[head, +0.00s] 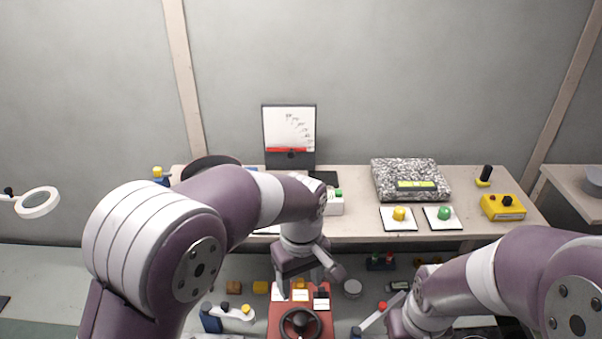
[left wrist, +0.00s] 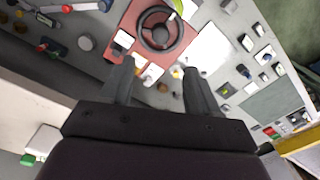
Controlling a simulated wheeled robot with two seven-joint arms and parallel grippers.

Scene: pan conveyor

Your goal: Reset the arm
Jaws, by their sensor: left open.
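My left arm reaches in from the left in the head view. Its gripper (head: 305,282) hangs in front of the bench, above a red panel (head: 275,325) with a dark steering wheel (head: 300,322). In the left wrist view the gripper (left wrist: 160,68) has its two fingers wide apart with nothing between them; the wheel (left wrist: 160,30) lies beyond the tips. My right arm comes in from the right in the head view. Part of its hand shows low in the frame, but its fingers cannot be made out.
A bench (head: 360,217) along the wall holds a speckled box (head: 405,172), a yellow button (head: 399,213), a green button (head: 444,212), a yellow control box (head: 503,206) and an upright dial board (head: 289,135). A nearer console with several knobs and levers lies below my arms.

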